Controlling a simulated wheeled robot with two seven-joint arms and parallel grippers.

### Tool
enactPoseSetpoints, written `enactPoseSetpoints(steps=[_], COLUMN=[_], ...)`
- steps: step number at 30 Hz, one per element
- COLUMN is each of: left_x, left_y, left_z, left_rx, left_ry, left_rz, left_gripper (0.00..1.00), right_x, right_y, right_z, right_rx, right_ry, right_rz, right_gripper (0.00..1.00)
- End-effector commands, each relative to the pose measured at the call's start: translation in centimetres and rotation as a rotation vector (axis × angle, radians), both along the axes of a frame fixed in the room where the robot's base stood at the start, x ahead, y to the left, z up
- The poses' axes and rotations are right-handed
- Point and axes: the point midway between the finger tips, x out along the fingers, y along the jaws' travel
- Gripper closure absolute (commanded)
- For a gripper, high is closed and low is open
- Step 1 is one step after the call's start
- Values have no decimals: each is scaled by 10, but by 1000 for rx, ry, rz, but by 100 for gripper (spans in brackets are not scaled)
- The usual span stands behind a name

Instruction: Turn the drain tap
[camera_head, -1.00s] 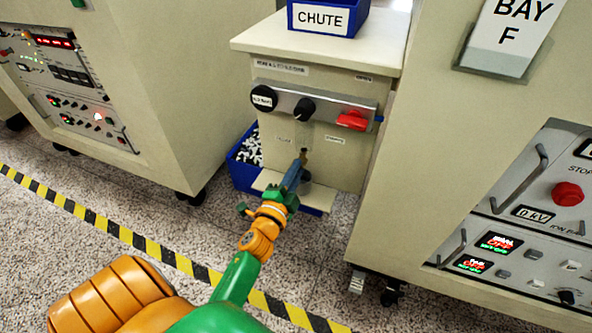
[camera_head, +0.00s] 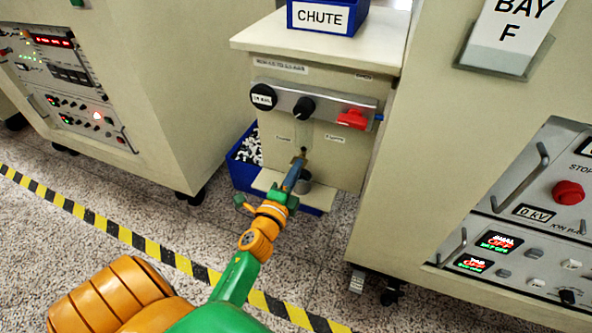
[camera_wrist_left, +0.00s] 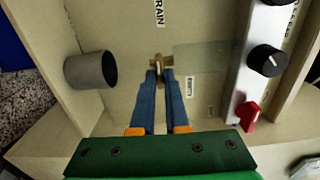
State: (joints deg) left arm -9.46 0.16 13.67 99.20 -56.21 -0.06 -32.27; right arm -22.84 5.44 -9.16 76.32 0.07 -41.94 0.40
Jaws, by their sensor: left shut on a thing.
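The drain tap (camera_wrist_left: 157,62) is a small brass-coloured cross-shaped handle on the beige cabinet front. In the left wrist view it sits right at the tips of my left gripper (camera_wrist_left: 161,75), whose two blue fingers are closed on it. In the head view my left gripper (camera_head: 296,172) reaches the lower front of the cabinet (camera_head: 338,160), and its fingers partly hide the tap. A printed label ending in "RAIN" is above the tap in the wrist view. My right gripper is not in view.
A panel above carries black knobs (camera_head: 304,107) and a red handle (camera_head: 352,119). A blue bin (camera_head: 243,172) stands left. Large cabinets flank both sides.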

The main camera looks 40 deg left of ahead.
Motion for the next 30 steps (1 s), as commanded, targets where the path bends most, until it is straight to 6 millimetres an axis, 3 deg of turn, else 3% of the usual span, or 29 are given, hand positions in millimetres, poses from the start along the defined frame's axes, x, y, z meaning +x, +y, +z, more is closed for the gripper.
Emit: enactPoseSetpoints(steps=[7,8,9,11,20,30], left_x=[0,0,0,0,-3,-64], left_y=[0,0,0,0,-1,-16], left_z=[-1,-1,-1,-1,-1,-2], left_rx=[1,1,1,2,0,-2], left_ry=[2,2,2,1,1,3], left_rz=[0,0,0,0,0,0], left_gripper=[100,80,69,57,57,57], right_x=[0,0,0,-1,-2,-4], right_y=[0,0,0,0,0,-1], right_z=[0,0,0,0,-1,-3], right_rx=[0,0,0,0,-1,-1], right_ry=[0,0,0,1,4,6], right_rz=[0,0,0,0,0,1], right_gripper=[50,50,50,50,50,50])
